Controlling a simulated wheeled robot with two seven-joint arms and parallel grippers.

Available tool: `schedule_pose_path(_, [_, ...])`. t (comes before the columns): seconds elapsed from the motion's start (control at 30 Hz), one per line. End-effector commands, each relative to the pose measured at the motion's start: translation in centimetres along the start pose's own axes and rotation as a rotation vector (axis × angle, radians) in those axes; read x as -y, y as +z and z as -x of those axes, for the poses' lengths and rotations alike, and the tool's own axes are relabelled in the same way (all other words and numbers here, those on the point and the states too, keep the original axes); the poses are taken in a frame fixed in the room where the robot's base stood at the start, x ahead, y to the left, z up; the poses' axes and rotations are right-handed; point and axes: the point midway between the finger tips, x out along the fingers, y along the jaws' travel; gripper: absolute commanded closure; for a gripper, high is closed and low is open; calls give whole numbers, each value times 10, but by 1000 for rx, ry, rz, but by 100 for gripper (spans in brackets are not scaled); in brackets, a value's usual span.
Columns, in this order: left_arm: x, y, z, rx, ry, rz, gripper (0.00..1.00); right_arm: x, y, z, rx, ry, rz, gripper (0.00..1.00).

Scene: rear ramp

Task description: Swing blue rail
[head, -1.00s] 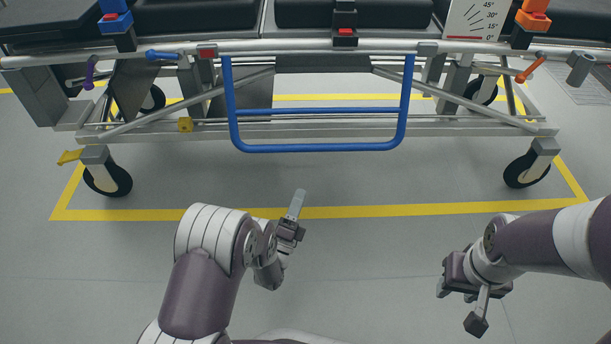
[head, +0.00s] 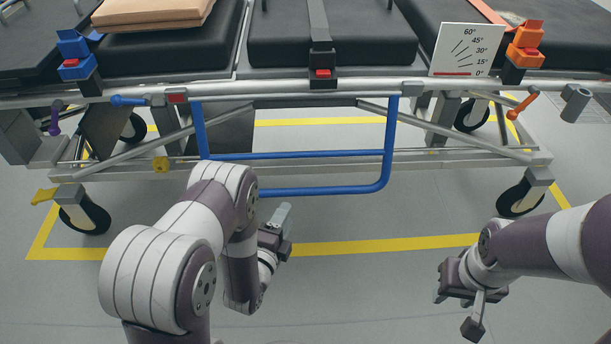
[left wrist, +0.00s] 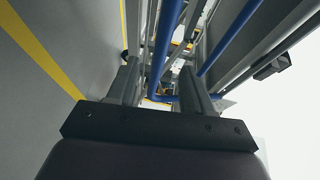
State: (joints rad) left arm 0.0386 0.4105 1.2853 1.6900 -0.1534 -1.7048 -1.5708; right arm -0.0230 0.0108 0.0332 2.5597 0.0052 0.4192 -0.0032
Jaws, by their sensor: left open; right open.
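The blue rail (head: 325,191) is a U-shaped tube frame with a middle bar. It hangs down from the silver side bar of a wheeled stretcher. My left gripper (head: 281,222) is just below and in front of the rail's lower bar, apart from it in the head view. In the left wrist view the blue rail (left wrist: 167,45) shows beyond and between the open fingers of my left gripper (left wrist: 160,88). My left arm hides the rail's lower left corner in the head view. My right gripper (head: 458,312) is open and empty at the lower right, away from the rail.
The stretcher has black pads (head: 335,38), an angle plate (head: 467,50), an orange lever (head: 521,103), a purple lever (head: 56,118) and a yellow pedal (head: 44,196). Its wheels (head: 519,199) stand on grey floor inside yellow lines. Floor before the rail is clear.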

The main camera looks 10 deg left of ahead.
Motion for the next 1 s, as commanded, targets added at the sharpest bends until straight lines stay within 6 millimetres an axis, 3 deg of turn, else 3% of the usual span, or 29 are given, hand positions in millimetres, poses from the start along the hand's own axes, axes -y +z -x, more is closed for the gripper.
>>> schedule_pose_path(0.3, [-4,0,-78,-1,-15,4,49,0,6,-46,1,0,0,57])
schedule_pose_path(0.5, [-1,0,-114,-1,-14,3,49,0,8,-64,1,0,0,57])
schedule_pose_path(0.87, [4,0,-124,-1,-11,3,49,0,8,-65,0,0,0,57])
schedule_pose_path(0.9, [4,0,-124,-1,-11,3,56,0,8,-65,0,0,0,57])
schedule_pose_path(1.0, [4,0,-124,-1,-11,3,88,0,8,-65,0,0,0,57])
